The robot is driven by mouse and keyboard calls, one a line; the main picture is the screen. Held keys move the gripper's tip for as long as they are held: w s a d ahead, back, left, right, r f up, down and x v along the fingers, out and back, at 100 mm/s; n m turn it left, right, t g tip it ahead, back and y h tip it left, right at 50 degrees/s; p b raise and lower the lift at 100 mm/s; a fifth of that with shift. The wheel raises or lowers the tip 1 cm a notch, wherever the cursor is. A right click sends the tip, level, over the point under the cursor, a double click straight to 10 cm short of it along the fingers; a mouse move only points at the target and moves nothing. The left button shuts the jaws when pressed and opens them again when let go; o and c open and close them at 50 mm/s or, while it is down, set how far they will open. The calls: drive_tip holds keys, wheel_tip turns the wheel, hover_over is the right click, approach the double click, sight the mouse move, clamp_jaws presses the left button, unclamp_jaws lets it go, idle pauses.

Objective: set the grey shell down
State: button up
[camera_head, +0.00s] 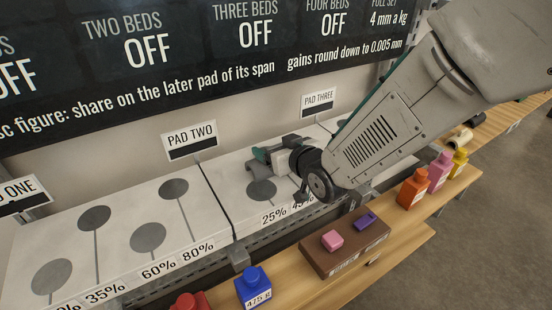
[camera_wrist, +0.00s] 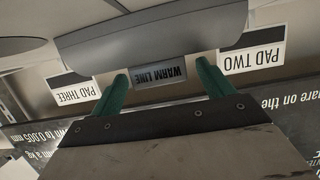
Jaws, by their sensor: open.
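The grey shell (camera_head: 256,167) is a curved piece at the end of my gripper in the head view, over the white pad surface with the 25% label. In the wrist view a broad grey curved body, which looks like the shell (camera_wrist: 170,38), spans the top, with a small WARM LINE plate (camera_wrist: 160,73) between the fingers. My gripper (camera_wrist: 166,80) has its two green fingers apart, with their tips close to the shell's near edge. It also shows in the head view (camera_head: 265,152). I cannot tell whether the shell rests fully on the surface.
On the wooden shelf stand a blue weight (camera_head: 253,287), an orange one (camera_head: 413,189), a pink one (camera_head: 440,168) and a brown block (camera_head: 345,250) with pink and purple pieces.

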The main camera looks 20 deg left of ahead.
drive_tip(key=shift+w+a, duration=0.15)
drive_tip(key=c, duration=1.1)
drive_tip(key=shift+c, duration=0.2)
